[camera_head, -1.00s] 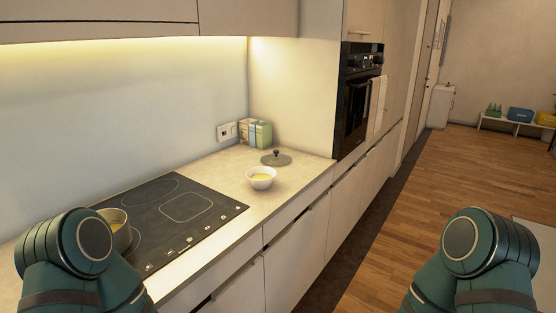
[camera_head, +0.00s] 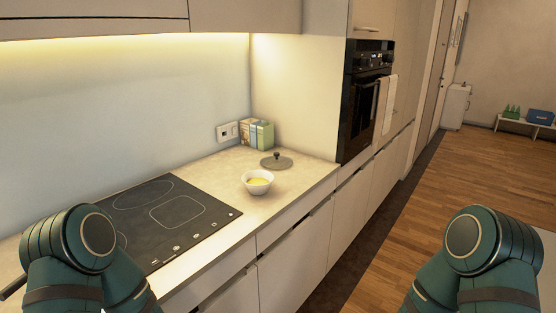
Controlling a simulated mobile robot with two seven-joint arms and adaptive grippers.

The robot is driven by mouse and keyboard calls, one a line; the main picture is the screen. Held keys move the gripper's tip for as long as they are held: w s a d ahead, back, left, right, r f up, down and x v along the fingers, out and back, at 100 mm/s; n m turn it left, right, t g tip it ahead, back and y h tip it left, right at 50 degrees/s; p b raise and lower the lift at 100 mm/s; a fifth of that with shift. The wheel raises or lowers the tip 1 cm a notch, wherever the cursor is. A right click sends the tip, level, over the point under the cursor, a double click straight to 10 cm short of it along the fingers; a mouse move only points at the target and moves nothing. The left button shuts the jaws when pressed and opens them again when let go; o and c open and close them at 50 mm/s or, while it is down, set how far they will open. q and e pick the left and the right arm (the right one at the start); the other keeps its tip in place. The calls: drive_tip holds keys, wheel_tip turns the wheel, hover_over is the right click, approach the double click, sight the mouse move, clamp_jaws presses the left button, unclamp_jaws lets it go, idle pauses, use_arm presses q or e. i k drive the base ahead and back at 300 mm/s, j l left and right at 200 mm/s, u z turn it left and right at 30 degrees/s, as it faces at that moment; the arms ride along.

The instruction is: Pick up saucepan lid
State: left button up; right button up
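The saucepan lid (camera_head: 276,162) is a flat grey disc with a dark knob on top. It lies on the kitchen counter (camera_head: 222,168), near the far end, behind and to the right of a white bowl (camera_head: 257,182) with yellow contents. The lid is fully visible and nothing touches it from above. Only the green upper links of my two arms show at the lower left and lower right. Both of my grippers are outside the view, well away from the lid.
A black cooktop (camera_head: 165,215) fills the near counter. Several small boxes (camera_head: 257,134) stand against the wall behind the lid. A black oven (camera_head: 362,100) with a towel (camera_head: 386,104) is in the tall cabinet beyond. The wooden floor (camera_head: 455,180) at right is clear.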

sight(276, 162)
drive_tip(key=i+l, duration=0.2)
drive_tip(key=i+l+u, duration=0.15)
drive_tip(key=l, duration=0.25)
drive_tip(key=i+l, duration=0.25)
drive_tip(key=i+l+u, duration=0.15)
drive_tip(key=l, duration=0.3)
drive_tip(key=i+l, duration=0.2)
drive_tip(key=l, duration=0.15)
drive_tip(key=i+l+u, duration=0.15)
drive_tip(key=l, duration=0.2)
drive_tip(key=i+l, duration=0.2)
drive_tip(key=l, duration=0.15)
drive_tip(key=i+l+u, duration=0.1)
drive_tip(key=l, duration=0.3)
drive_tip(key=i, duration=0.05)
